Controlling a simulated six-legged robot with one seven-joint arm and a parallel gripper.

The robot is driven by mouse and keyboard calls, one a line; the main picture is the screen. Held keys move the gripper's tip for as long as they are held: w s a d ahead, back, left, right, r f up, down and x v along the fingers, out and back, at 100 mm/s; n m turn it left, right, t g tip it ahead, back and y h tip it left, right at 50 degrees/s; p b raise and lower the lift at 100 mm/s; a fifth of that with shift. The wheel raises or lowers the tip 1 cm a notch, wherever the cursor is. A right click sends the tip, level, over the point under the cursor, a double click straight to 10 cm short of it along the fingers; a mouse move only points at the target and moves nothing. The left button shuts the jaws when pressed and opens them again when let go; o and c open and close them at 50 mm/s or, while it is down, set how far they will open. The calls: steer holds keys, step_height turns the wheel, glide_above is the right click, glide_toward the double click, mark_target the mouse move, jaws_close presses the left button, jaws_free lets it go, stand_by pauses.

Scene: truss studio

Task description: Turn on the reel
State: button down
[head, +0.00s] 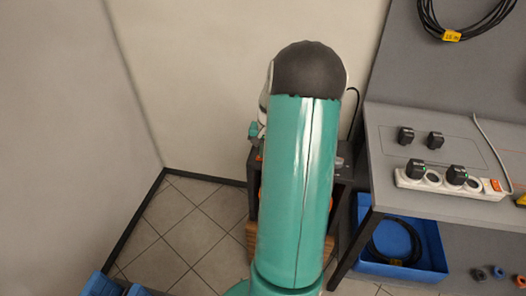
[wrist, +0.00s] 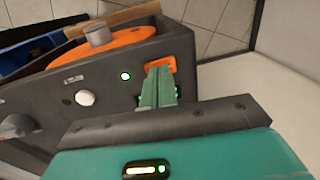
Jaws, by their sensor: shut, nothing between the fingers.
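The reel is a dark grey unit (wrist: 60,85) with an orange disc (wrist: 125,46) and a grey hub on top, in the wrist view. Its front panel has a lit green lamp (wrist: 125,76), a round white button (wrist: 84,98), a grey knob (wrist: 18,126) and an orange rectangular part (wrist: 162,63). My gripper (wrist: 160,78) is shut and empty, its green fingers right in front of the orange part and covering some of it. I cannot tell whether they touch. In the head view my arm hides most of the reel unit (head: 346,168).
To the right in the head view, a grey table (head: 450,135) carries a white power strip (head: 440,183) with black plugs. A blue bin (head: 430,245) with black cable stands underneath. Pale walls close in behind and left. Tiled floor (head: 185,235) is open at the left.

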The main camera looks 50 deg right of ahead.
mark_target(258, 158)
step_height(258, 158, up, 14)
steer(key=w, duration=0.1)
steer(key=shift+w+a, duration=0.3)
steer(key=shift+a, duration=0.05)
stand_by(0.4)
steer(key=w+a+r+n+t+h, duration=0.1)
steer(key=a+r+n, duration=0.25)
steer(key=a, duration=0.75)
steer(key=w+a+r+n+h, duration=0.15)
steer(key=a+r, duration=0.35)
steer(key=a, duration=0.5)
steer(key=s+a+n+t+y, duration=0.1)
steer(key=s+a+n, duration=0.3)
steer(key=a, duration=0.6)
steer(key=s+a+n+t+y, duration=0.1)
steer(key=s+a+n+t, duration=0.1)
steer(key=s+a+n, duration=0.2)
steer(key=s+a, duration=0.3)
steer(key=a, duration=0.3)
steer(key=shift+s+r, duration=0.2)
steer(key=shift+r, duration=0.15)
steer(key=shift+a, duration=0.1)
